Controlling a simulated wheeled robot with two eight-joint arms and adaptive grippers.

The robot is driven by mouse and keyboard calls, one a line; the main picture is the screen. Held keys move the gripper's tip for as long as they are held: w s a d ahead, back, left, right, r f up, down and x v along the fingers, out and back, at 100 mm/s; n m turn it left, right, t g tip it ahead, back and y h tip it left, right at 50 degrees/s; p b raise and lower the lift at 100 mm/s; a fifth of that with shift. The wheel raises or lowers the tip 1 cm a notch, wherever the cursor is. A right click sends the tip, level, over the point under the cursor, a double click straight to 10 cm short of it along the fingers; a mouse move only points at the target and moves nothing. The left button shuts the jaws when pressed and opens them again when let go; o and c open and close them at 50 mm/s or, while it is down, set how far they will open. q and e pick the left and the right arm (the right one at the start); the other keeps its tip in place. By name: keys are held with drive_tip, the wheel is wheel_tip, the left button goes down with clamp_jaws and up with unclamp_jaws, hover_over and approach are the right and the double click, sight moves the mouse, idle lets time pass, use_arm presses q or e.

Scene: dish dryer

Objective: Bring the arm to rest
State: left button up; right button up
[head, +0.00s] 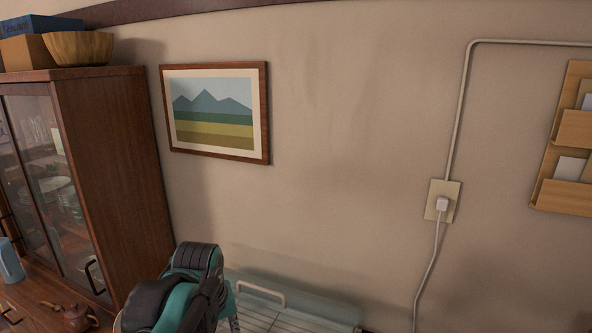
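Part of one of my arms (190,290), teal and black, rises at the bottom of the head view, left of centre. It stands in front of the right side of the wooden cabinet and the left end of a pale glassy appliance with a rack, which looks like the dish dryer (300,301). I cannot tell for sure which arm this is. Its gripper does not show. No other gripper is in the view.
A dark wooden cabinet (113,170) with glass doors stands at left, with a wooden bowl (78,48) on top. A brown teapot (76,318) sits low at left. A framed picture (265,110), a socket (443,200) with cord and a letter holder (562,197) are on the wall.

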use_arm(q)
drive_tip(key=s+a+f+m+t+b, duration=0.1)
drive_tip(key=s+f+m+t+b, duration=0.1)
drive_tip(key=s+f, duration=0.4)
drive_tip(key=s+a+f+m+t+b, duration=0.1)
drive_tip(key=s+f+b, duration=0.3)
drive_tip(key=f, duration=0.7)
drive_tip(key=shift+s+m+t, duration=0.6)
drive_tip(key=shift+s+m, duration=0.2)
drive_tip(key=shift+s, duration=0.3)
